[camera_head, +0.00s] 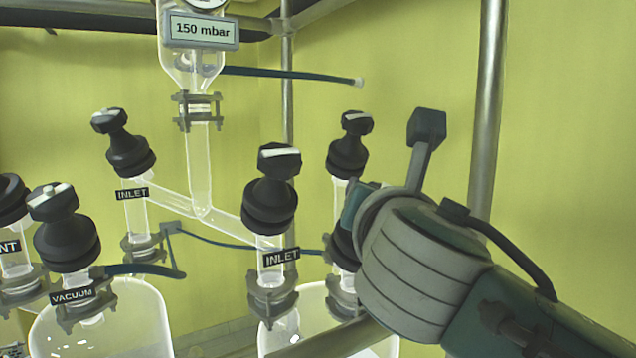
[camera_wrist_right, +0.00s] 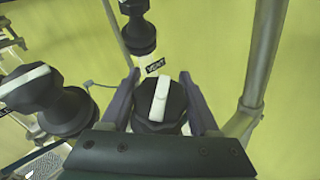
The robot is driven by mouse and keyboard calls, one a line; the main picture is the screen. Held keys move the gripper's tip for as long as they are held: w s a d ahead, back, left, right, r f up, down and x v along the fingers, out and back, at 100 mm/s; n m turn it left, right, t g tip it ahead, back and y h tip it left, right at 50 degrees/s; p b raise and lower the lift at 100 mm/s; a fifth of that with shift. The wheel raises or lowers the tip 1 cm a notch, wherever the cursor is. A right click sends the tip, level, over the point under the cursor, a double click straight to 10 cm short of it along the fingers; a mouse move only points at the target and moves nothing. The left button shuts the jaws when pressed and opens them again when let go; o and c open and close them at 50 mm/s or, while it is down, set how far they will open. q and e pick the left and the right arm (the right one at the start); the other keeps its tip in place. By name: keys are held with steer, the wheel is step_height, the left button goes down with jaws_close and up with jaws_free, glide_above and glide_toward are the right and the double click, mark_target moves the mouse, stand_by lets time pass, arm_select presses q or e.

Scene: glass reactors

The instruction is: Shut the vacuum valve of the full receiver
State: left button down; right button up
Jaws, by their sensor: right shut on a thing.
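My right gripper (camera_head: 355,208) reaches in from the right at the right receiver (camera_head: 310,312). In the wrist view its two fingers (camera_wrist_right: 159,85) are shut on a black valve knob (camera_wrist_right: 172,105) with a white bar, one finger on each side. The bar points nearly straight up in that view. The gripper hides most of this valve (camera_head: 342,248) in the head view, and its label is not visible. The valve behind it is labelled VENT (camera_wrist_right: 155,65). The left receiver (camera_head: 105,322) has a VACUUM valve (camera_head: 66,240). Liquid levels are not clear. My left gripper is not in view.
The right receiver's INLET valve (camera_head: 271,200) stands left of the gripper. Another INLET valve (camera_head: 128,150) tops the left receiver's branch. A gauge reading 150 mbar (camera_head: 202,30) is above. A metal post (camera_head: 488,110) stands close behind my right arm.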

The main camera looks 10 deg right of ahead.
steer(key=m+g+h, duration=0.2)
steer(key=m, duration=0.1)
steer(key=m+g+h, duration=0.1)
steer(key=shift+s+d+f+h+p, duration=0.1)
steer(key=shift+s+d+h+p, duration=0.05)
steer(key=shift+d+h+p, duration=0.2)
steer(key=m+g, duration=0.1)
steer(key=m+g+h, duration=0.1)
steer(key=m+g, duration=0.1)
steer(key=shift+s+d+f+h, duration=0.1)
steer(key=shift+s+f+h, duration=0.05)
steer(key=shift+f+h, duration=0.1)
steer(key=shift+s+d+f+m+g+h+b, duration=0.15)
steer(key=shift+m+g+h+b, duration=0.35)
steer(key=shift+m+g, duration=0.45)
steer(key=shift+s+d+f+m+g+b, duration=0.1)
steer(key=shift+s+m+g+b, duration=0.05)
steer(key=shift+m+g+b, duration=0.6)
steer(key=shift+s+f+m+g+b, duration=0.15)
steer(key=shift+m+g+b, duration=0.4)
steer(key=shift+m+g, duration=0.3)
steer(key=o, duration=1.4)
steer(key=shift+r, duration=0.1)
steer(key=shift+r, duration=0.1)
